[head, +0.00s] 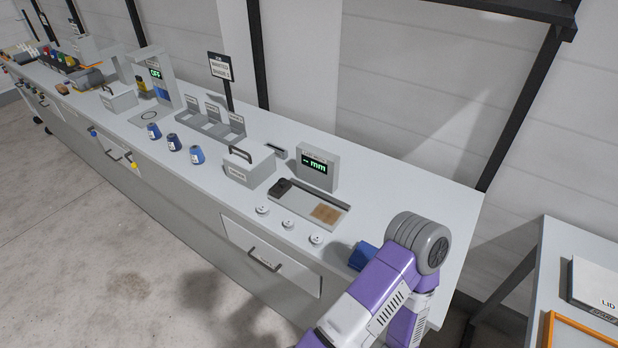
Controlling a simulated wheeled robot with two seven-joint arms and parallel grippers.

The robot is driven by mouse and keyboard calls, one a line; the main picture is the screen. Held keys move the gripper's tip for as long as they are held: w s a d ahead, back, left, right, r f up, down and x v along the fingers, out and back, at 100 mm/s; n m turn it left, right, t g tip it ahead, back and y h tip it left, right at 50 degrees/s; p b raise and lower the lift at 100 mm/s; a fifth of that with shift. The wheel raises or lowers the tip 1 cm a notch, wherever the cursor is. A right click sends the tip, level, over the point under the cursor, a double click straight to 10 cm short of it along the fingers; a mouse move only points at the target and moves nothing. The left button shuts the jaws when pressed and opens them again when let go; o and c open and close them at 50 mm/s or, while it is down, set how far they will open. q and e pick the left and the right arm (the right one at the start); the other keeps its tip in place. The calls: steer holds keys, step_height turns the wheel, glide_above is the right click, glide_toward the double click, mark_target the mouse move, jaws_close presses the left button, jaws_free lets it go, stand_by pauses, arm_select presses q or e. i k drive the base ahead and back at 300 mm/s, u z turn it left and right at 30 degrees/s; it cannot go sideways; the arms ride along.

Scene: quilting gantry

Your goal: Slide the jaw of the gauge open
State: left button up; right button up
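A grey gauge display box (318,167) stands on the long bench and shows green "-- mm". In front of it is a shallow grey tray (339,221) with a dark block (281,187) at its left end and a brown square patch (326,213) at its right. Which part is the gauge's jaw, and how far it is open, I cannot tell. My purple and grey arm comes in from the bottom right, over the bench's right end. No gripper fingers of either arm can be seen.
A lidded grey box with a handle (249,167) stands left of the tray. Several white round pieces (289,223) lie along the front edge. Blue cones (197,155) stand further left. A blue object (362,255) sits beside my arm. Bench right of the display is clear.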

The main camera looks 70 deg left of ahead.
mark_target(285, 184)
steer(key=k, duration=0.9)
steer(key=u, duration=1.25)
steer(key=i, duration=0.25)
